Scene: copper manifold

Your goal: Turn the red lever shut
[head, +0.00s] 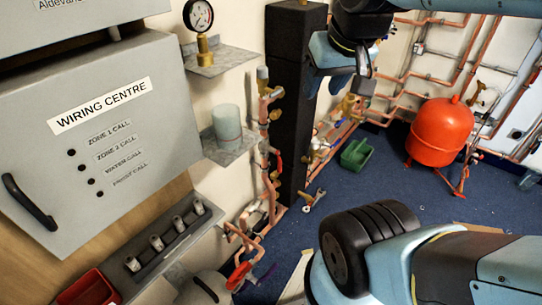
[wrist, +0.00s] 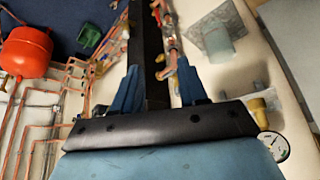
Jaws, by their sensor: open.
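A red lever (head: 277,160) sits on the vertical copper pipework beside the dark column. A second, larger red handle (head: 239,275) shows low on the pipes near the floor; I cannot tell which one the task names.
A grey wiring-centre box (head: 90,130) and shelves with a gauge (head: 198,16) and a translucent cup (head: 227,125) stand left. The dark column (head: 294,100) stands close behind my gripper. A red tank (head: 440,130) and green tray (head: 356,153) are right.

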